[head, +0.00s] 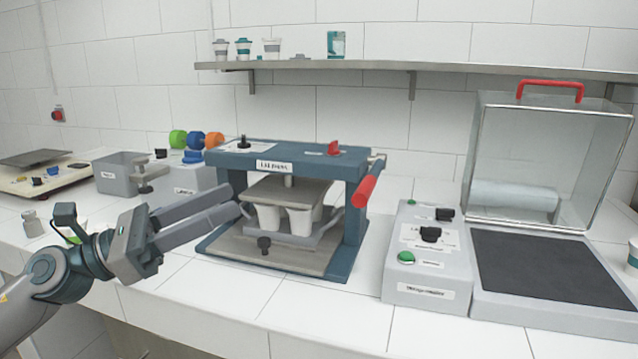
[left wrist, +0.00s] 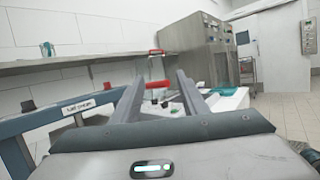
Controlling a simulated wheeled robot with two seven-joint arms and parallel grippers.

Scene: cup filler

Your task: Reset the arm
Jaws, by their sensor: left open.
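My left gripper (head: 222,207) comes in from the left in the head view. It is open, with nothing visible between its two long grey fingers. Its fingertips are in front of the left side of the blue lid press (head: 358,200). White cups (head: 268,216) stand in the press under its plate. The press has a red-handled lever (head: 367,190) on its right side. In the left wrist view the fingers (left wrist: 158,92) spread apart, and the blue press frame (left wrist: 60,122) shows at the left. My right gripper is not in view.
A grey control box (head: 428,294) with a green button and black knobs stands right of the press. Beside it is a clear-covered machine (head: 545,270). A shelf (head: 390,66) holds cups. The front counter (head: 330,312) is clear.

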